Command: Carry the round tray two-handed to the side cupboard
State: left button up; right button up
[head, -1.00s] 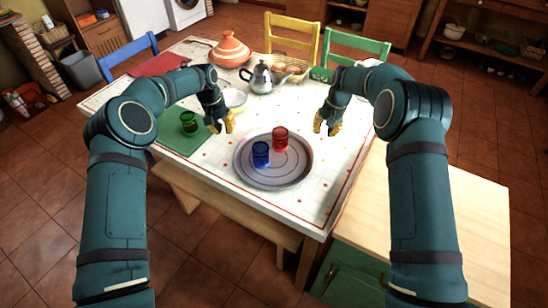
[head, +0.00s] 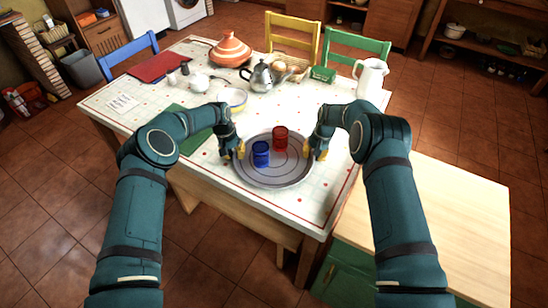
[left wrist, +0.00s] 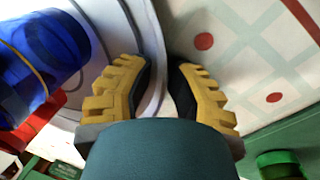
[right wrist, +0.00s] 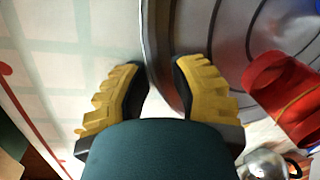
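The round grey tray (head: 272,180) lies flat on the dining table, carrying a blue glass (head: 261,155) and a red glass (head: 280,139). My left gripper (head: 233,151) is at its left rim. In the left wrist view the fingers (left wrist: 160,80) are apart, with the tray rim (left wrist: 153,50) between them. My right gripper (head: 315,150) is at the right rim. In the right wrist view its fingers (right wrist: 159,80) are also apart on either side of the rim (right wrist: 152,40). The side cupboard, green with a pale wooden top (head: 440,215), stands at the front right.
The cupboard top is bare. On the white table (head: 312,205) stand a bowl (head: 234,99), a kettle (head: 259,77), a tagine (head: 231,48) and a white jug (head: 370,77). A green glass (left wrist: 280,163) stands near my left gripper. A bench is at the table's front.

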pick_arm(q)
jog(key=shift+f, duration=0.1)
pick_arm(e)
jog(key=shift+f, duration=0.1)
pick_arm(q)
grip_shut()
pick_arm(e)
grip_shut()
pick_arm(q)
jog(key=shift+d, duration=0.1)
pick_arm(e)
jog(key=shift+a+r, duration=0.1)
jog(key=shift+r, duration=0.1)
